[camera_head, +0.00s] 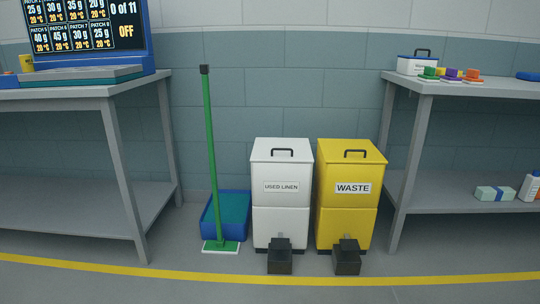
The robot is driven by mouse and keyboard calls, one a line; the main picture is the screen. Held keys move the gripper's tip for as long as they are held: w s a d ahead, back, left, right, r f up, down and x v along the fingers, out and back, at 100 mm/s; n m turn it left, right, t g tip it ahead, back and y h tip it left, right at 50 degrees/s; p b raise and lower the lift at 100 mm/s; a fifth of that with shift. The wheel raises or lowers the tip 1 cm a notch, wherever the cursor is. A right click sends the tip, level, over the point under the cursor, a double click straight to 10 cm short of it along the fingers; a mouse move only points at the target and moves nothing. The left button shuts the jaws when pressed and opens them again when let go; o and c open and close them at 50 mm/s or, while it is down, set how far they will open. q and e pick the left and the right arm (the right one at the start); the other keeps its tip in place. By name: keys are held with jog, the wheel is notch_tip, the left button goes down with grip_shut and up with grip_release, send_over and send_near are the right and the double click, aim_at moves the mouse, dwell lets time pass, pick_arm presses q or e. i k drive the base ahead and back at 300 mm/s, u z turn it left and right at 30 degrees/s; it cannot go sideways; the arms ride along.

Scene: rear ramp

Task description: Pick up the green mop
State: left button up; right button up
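The green mop (211,150) stands nearly upright on the floor against no visible hand. Its long green handle has a dark grip at the top and tilts slightly left. Its flat green head (221,246) with a white edge rests on the floor. The handle passes in front of a blue bucket or tub (239,230) with a teal inside, which stands just behind the head. Neither of my grippers shows in the head view.
A white used linen bin (282,213) and a yellow waste bin (348,213) with black pedals stand right of the mop. Grey tables stand at left (110,122) and right (412,140). A yellow line (200,276) crosses the floor; the floor before the mop is clear.

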aim_at(220, 245)
jog(key=i, duration=2.25)
jog(key=z, duration=0.1)
